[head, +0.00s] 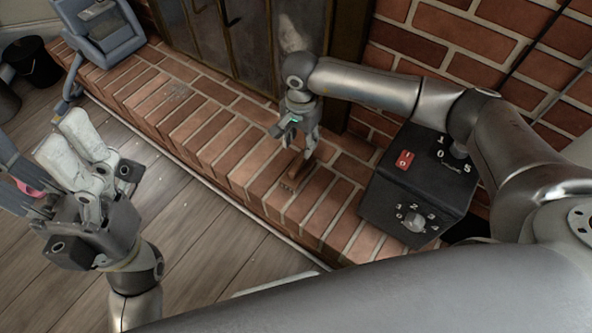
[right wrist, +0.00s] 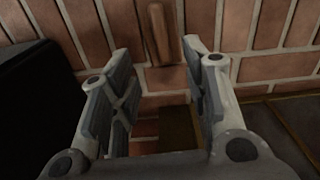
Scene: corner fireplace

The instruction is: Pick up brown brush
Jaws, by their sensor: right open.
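The brown brush (head: 293,176) lies on the brick hearth ledge in the head view, left of the black control box. In the right wrist view the brush (right wrist: 158,34) shows at the top centre, ahead of and between the two fingers. My right gripper (head: 306,150) hangs just above and behind the brush, open and empty; its fingers (right wrist: 160,85) stand wide apart in the right wrist view. I cannot tell whether a fingertip touches the brush. My left gripper (head: 85,150) is at the left over the wooden floor, pointing up; its finger gap is unclear.
The black control box (head: 418,185) with a red switch and dials stands on the hearth right of the brush. The brick hearth (head: 215,130) is clear to the left. Metal fireplace doors (head: 250,45) and a brick wall stand behind. A blue-grey device (head: 100,30) sits far left.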

